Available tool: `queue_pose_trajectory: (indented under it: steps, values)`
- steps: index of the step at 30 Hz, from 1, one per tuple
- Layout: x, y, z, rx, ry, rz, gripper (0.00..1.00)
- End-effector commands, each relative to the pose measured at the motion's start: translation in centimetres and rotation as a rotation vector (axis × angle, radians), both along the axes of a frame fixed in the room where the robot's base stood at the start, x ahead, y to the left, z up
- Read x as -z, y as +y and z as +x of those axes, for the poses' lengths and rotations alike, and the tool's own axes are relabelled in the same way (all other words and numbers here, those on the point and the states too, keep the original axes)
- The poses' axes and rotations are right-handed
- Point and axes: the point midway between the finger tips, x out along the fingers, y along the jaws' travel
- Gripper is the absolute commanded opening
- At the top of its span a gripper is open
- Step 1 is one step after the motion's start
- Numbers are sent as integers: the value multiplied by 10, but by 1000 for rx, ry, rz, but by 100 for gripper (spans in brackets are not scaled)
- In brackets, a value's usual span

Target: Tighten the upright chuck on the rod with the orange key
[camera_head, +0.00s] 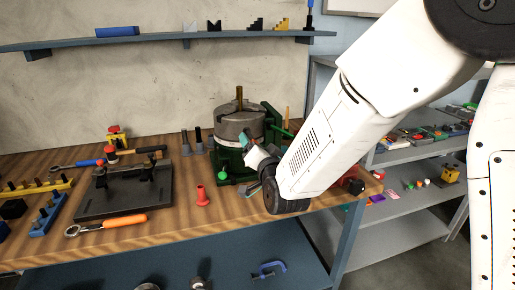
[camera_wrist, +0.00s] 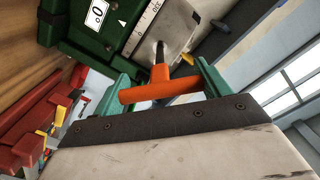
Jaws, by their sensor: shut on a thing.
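The chuck (camera_head: 238,124) is a grey metal cylinder standing upright on a green base (camera_head: 225,158) at the back of the bench. A brass rod (camera_head: 239,98) stands upright out of its top. My gripper (camera_head: 234,139) is at the chuck's front side. In the wrist view my gripper (camera_wrist: 162,88) has its green fingers shut on the crossbar of the orange key (camera_wrist: 180,90). The key's stem points at the chuck's side (camera_wrist: 168,28), and its tip meets a dark spot there. I cannot tell how deep it sits. The head view hides the key.
A red peg (camera_head: 202,196) stands in front of the chuck, and dark pegs (camera_head: 192,142) stand left of it. A black fixture plate (camera_head: 125,192) and an orange-handled wrench (camera_head: 122,221) lie at left. Shelves (camera_head: 405,152) stand at right. Bare wood lies near the front edge.

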Motion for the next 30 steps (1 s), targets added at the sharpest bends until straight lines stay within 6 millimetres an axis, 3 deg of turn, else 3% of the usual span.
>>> queue_pose_trajectory:
  steps: [18,30]
  values:
    - [-1,-7,-23,0,-2,-2,35]
    - [-1,-7,-24,1,-1,-2,35]
